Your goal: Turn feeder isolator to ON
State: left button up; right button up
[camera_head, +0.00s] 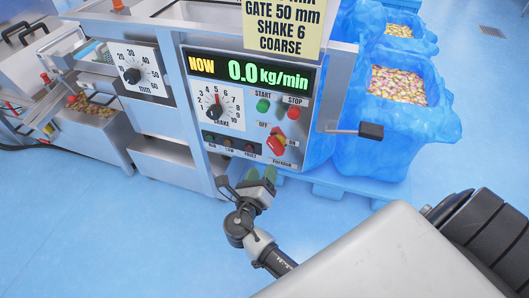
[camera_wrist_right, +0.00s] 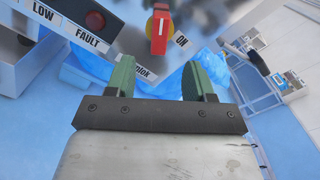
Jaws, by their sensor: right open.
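The feeder isolator (camera_head: 277,142) is a red rotary handle on a yellow backing, low on the right of the control panel. OFF is printed at its upper left and ON at its right. In the right wrist view the red handle (camera_wrist_right: 160,32) stands upright in the picture, with ON to its right; I cannot tell its exact setting. My right gripper (camera_head: 262,173) is just below the isolator, apart from it. Its green fingers are spread and empty in the right wrist view (camera_wrist_right: 157,72), with the handle beyond the gap between them. My left gripper is not in view.
The panel carries a green START button (camera_head: 263,106), a red STOP button (camera_head: 294,113), a SHAKE dial (camera_head: 215,110) and a display (camera_head: 249,74) reading 0.0 kg/min. A black-ended lever (camera_head: 370,130) juts out at right. Blue-lined bins (camera_head: 405,125) stand behind; open floor lies in front.

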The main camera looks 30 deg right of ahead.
aim_at(273, 148)
jog(key=b+x, duration=0.1)
jog(key=x, duration=0.8)
jog(key=shift+f, duration=0.1)
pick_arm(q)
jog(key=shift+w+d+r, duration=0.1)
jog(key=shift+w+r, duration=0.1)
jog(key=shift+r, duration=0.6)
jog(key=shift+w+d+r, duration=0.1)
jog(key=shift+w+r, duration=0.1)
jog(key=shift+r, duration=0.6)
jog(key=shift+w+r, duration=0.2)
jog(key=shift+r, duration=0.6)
pick_arm(e)
jog(key=shift+w+d, duration=0.35)
jog(key=shift+d, duration=0.15)
jog(key=c, duration=0.9)
